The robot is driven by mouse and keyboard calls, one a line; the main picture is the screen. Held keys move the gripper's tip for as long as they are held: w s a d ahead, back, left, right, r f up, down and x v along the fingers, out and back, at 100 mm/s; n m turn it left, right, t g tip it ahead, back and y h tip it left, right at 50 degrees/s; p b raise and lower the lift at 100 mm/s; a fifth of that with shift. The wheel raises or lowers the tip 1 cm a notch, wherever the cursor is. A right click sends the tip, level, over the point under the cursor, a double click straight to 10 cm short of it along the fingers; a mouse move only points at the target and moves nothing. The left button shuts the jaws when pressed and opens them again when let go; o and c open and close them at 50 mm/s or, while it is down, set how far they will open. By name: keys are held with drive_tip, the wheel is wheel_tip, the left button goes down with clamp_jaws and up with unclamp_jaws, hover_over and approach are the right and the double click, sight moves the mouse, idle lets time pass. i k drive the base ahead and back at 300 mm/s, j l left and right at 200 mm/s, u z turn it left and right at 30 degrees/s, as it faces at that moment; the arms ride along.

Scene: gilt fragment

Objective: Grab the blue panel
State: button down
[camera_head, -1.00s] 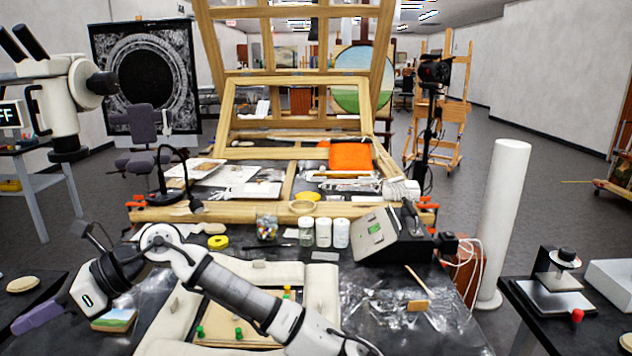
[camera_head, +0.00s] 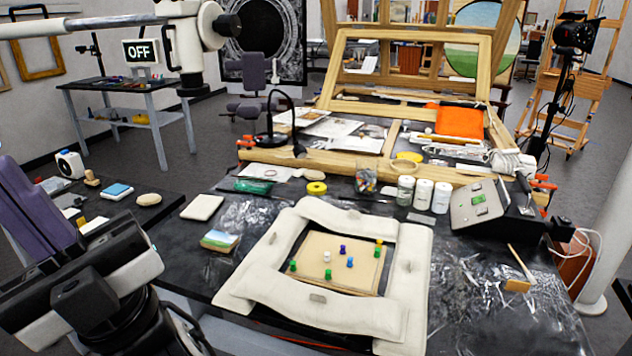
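A small flat block with a light blue top (camera_head: 117,191) lies on the dark side table at the left. A small painted panel (camera_head: 220,240), blue at the top and green below, lies on the near left part of the dark worktable. I cannot tell for sure which one is the blue panel. My gripper (camera_head: 35,205) is large at the left edge, its purple finger part raised and nearer the camera than both. It appears apart from them. Part of it is cut off by the frame, and its opening does not show.
Padded cream cushions (camera_head: 320,300) ring a board with coloured pins (camera_head: 335,268) on the worktable. White jars (camera_head: 423,195), a grey device (camera_head: 478,207) and a wooden easel frame (camera_head: 340,165) stand behind. A white microscope arm (camera_head: 185,40) overhangs the upper left.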

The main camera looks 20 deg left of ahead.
sight(215, 240)
drive_tip(key=i+j+u, duration=0.35)
drive_tip(key=i, duration=0.15)
drive_tip(key=i+u, duration=0.3)
drive_tip(key=i, duration=0.25)
